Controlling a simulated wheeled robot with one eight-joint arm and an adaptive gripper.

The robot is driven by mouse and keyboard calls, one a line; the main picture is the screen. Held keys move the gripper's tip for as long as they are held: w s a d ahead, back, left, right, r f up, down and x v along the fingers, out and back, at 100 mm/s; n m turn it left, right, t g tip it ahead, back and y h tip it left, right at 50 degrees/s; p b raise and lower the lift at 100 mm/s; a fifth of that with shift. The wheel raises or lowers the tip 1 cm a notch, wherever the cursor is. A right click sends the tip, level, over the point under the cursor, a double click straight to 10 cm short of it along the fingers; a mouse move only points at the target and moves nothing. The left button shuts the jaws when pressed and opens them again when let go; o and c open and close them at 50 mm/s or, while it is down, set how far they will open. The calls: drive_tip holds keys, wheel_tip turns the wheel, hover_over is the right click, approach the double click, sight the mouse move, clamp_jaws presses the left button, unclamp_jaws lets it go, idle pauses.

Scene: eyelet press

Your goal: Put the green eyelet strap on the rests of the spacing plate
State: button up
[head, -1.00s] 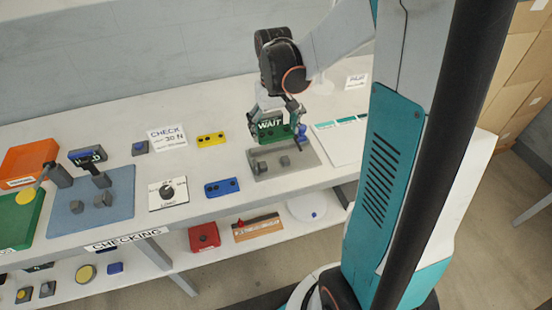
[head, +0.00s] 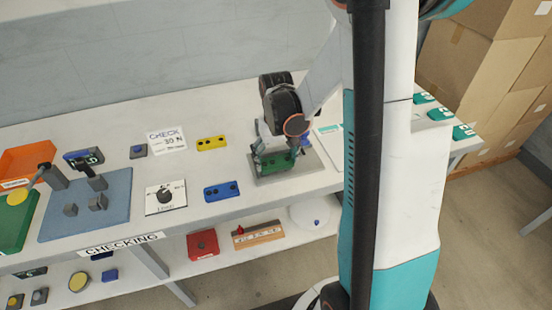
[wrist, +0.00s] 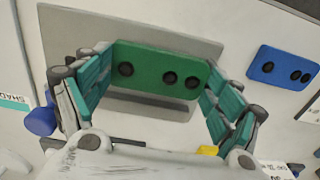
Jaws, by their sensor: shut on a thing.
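The green eyelet strap (wrist: 150,70) lies crosswise between the two fingers of my gripper (wrist: 162,76) in the wrist view, its three dark holes facing the camera. My gripper is shut on it by its ends. The grey spacing plate (wrist: 195,40) is beneath the strap and shows behind and in front of it. In the head view the strap (head: 276,162) is low over the plate (head: 311,162), largely covered by my gripper. The rests are hidden, so I cannot tell whether the strap touches them.
A blue strap (head: 221,190) and a yellow strap (head: 211,143) lie left of the plate. A dial card (head: 166,197) and a blue mat (head: 118,190) with a fixture are further left. A blue knob (wrist: 40,121) is near my left finger in the wrist view.

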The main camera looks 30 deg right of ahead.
sight(276, 161)
drive_tip(key=shift+f, duration=0.15)
drive_tip(key=o, duration=0.8)
drive_tip(key=shift+o, duration=0.2)
wheel_tip(276, 161, up, 12)
drive_tip(key=p, duration=0.4)
drive_tip(key=shift+r, duration=0.2)
